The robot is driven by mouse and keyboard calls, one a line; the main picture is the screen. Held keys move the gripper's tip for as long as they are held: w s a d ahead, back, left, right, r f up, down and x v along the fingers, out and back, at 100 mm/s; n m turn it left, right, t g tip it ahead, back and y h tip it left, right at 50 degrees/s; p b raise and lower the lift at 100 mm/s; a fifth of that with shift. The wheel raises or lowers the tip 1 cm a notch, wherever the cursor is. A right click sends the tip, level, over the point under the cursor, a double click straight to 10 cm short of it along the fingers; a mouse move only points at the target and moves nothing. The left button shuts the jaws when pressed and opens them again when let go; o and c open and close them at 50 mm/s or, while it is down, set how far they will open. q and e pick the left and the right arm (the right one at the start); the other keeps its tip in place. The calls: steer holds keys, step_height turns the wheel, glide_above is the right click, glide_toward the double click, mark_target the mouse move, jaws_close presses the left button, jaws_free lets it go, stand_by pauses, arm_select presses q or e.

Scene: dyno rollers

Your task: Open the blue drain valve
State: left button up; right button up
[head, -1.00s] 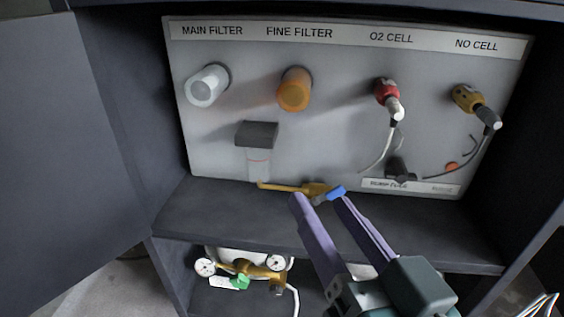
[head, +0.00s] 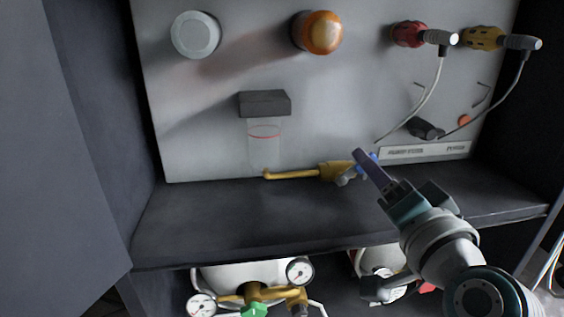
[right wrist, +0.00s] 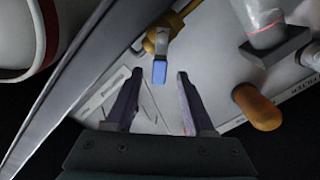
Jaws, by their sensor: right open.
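The drain valve is a brass valve (head: 335,171) with a long brass spout pointing left, low on the grey panel just above the shelf. Its blue handle (head: 373,157) is at its right end, partly covered by my gripper in the head view. My right gripper (head: 362,158) is open at the handle, its fingers seen nearly edge-on there. In the right wrist view the blue handle (right wrist: 159,72) lies between the two open fingertips, with space on both sides. I cannot tell whether a finger touches it. My left gripper is not in view.
A clear bowl with a dark top (head: 265,103) sits left of the valve. White (head: 195,35) and orange (head: 317,33) knobs and two cabled plugs are above. The shelf (head: 220,220) is clear. Gauges (head: 300,271) sit below it; a dark door (head: 50,150) stands left.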

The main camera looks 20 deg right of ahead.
steer(key=shift+w+d, duration=0.25)
steer(key=shift+w, duration=0.1)
steer(key=shift+c, duration=0.3)
jaws_close()
